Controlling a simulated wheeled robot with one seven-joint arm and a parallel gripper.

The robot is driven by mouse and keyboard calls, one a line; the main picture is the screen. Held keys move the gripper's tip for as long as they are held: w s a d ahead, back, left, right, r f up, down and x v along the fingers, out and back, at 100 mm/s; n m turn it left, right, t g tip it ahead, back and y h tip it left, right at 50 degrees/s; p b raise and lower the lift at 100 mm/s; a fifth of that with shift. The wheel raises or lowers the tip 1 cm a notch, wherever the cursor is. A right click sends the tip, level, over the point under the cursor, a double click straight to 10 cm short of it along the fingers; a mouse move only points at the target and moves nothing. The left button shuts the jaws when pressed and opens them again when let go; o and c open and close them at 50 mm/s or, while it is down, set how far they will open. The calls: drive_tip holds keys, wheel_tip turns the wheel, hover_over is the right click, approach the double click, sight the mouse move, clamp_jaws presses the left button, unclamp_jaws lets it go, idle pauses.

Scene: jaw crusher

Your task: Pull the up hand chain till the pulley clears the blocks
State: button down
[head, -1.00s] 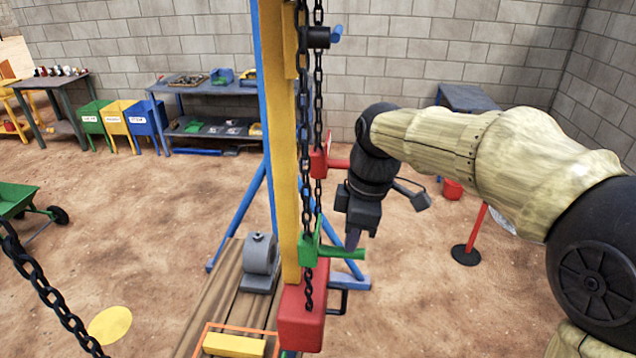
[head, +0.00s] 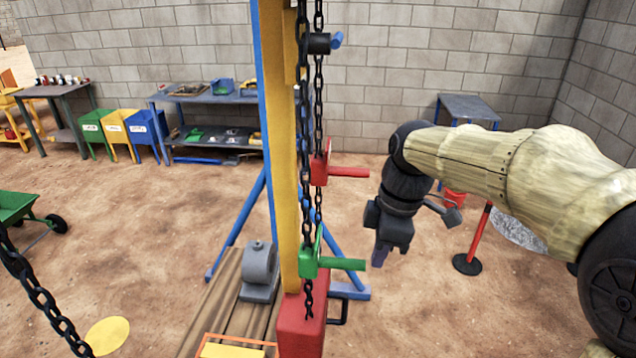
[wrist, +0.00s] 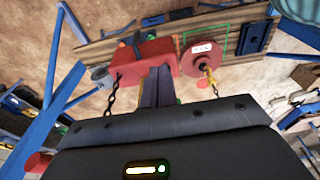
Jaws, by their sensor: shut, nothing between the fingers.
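Two black hand chains (head: 302,140) hang beside the yellow post. One carries a red block with a red bar handle (head: 347,172); lower, a green block has a green bar handle (head: 342,263). I cannot read which chain is marked up. My gripper (head: 379,258) is shut and empty, to the right of the green handle's end and apart from it in the picture. In the wrist view, a round red pulley (wrist: 203,56) with a white label hangs by a yellow hook and chain over the wooden deck. The blocks cannot be told clearly; a yellow bar (head: 232,350) shows at the bottom edge.
The yellow post (head: 284,200) with blue legs and the red box (head: 300,325) at its foot stand left of my gripper. A grey bearing stand (head: 260,270) sits on the planks. A red barrier post (head: 478,240) stands to the right. Sandy floor lies between.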

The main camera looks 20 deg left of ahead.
drive_tip(key=shift+d, duration=0.2)
drive_tip(key=d+r+p, duration=0.4)
drive_tip(key=r, duration=0.1)
drive_tip(key=shift+w, duration=0.45)
idle(0.8)
drive_tip(key=s+d+f+m+t+h+b, duration=0.1)
drive_tip(key=s+d+f+m, duration=0.3)
drive_tip(key=d+f+m, duration=0.5)
drive_tip(key=s+d+f+m+t+b, duration=0.2)
drive_tip(key=s+d+f+m, duration=0.3)
drive_tip(key=d+f+m, duration=0.3)
wheel_tip(320, 180, down, 4)
drive_tip(key=m+b, duration=0.1)
drive_tip(key=m, duration=0.2)
drive_tip(key=shift+d+r+m+h+b, duration=0.15)
drive_tip(key=shift+d+m+h+b, duration=0.15)
drive_tip(key=shift+d+h, duration=0.1)
